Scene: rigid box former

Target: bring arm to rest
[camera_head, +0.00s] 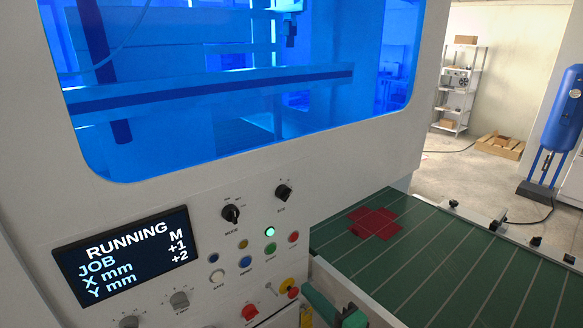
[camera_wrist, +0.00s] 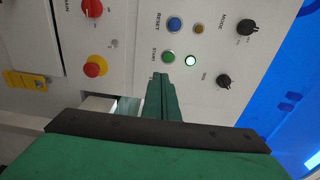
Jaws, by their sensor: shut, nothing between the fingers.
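My gripper (camera_wrist: 160,78) shows in the wrist view with its green fingers together and nothing between them. The fingers point at the control panel (camera_wrist: 130,30), just below the green START button (camera_wrist: 169,56). I cannot tell whether the tips touch the panel. A green lamp (camera_wrist: 190,62) beside the button is lit, and it also shows in the head view (camera_head: 270,232). In the head view, green parts of my arm's end show at the bottom, in front of the panel's lower right. The display (camera_head: 127,258) reads RUNNING, JOB M, X mm +1, Y mm +2.
A red cross-shaped blank (camera_head: 375,222) lies flat on the green striped bed (camera_head: 470,265) to the right. A blue-lit window (camera_head: 230,90) shows the machine's inside. Knobs and a red button (camera_wrist: 95,66) stand out from the panel. A shelf (camera_head: 458,90) stands far behind.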

